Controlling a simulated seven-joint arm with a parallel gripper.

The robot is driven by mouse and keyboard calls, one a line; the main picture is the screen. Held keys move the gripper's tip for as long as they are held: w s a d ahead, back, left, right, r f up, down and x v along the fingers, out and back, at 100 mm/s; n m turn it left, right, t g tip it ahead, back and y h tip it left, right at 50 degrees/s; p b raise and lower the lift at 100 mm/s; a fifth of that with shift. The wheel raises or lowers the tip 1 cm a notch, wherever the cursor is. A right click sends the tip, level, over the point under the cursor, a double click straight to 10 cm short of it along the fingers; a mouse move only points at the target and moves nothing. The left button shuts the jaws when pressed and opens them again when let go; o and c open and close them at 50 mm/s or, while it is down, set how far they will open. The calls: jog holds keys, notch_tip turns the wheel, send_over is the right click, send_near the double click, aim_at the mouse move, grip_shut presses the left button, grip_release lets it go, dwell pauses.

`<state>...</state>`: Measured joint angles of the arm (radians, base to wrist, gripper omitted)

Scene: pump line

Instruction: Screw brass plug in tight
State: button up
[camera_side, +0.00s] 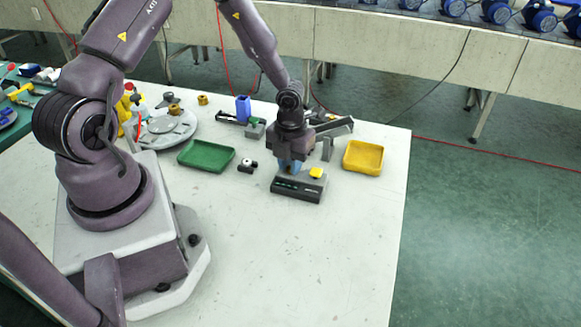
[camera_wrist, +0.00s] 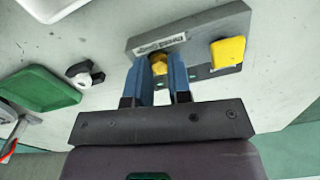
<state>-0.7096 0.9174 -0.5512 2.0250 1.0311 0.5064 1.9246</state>
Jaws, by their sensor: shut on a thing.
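My gripper (camera_side: 291,163) points down over a dark grey block (camera_side: 297,188) on the white table. In the wrist view, its two blue fingers (camera_wrist: 162,72) are shut on the brass plug (camera_wrist: 159,67), a small yellow-gold piece between the fingertips. The plug is at the block, which carries a white label with lettering. How deep the plug sits in the block cannot be seen. In the side view the fingers hide the plug. A yellow square piece (camera_side: 316,172) sits on the block to the right of the fingers; it also shows in the wrist view (camera_wrist: 228,51).
A green tray (camera_side: 206,156) lies to the left and a yellow tray (camera_side: 363,157) to the right. A small black-and-white part (camera_side: 247,165) lies between green tray and block. A blue box (camera_side: 243,108) and grey fixtures stand behind. The front table is clear.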

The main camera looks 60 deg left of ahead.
jog(key=m, duration=0.7)
dwell(0.3)
jog(key=m, duration=0.6)
jog(key=shift+m, duration=0.4)
jog(key=o, duration=0.6)
jog(key=shift+r, duration=2.25)
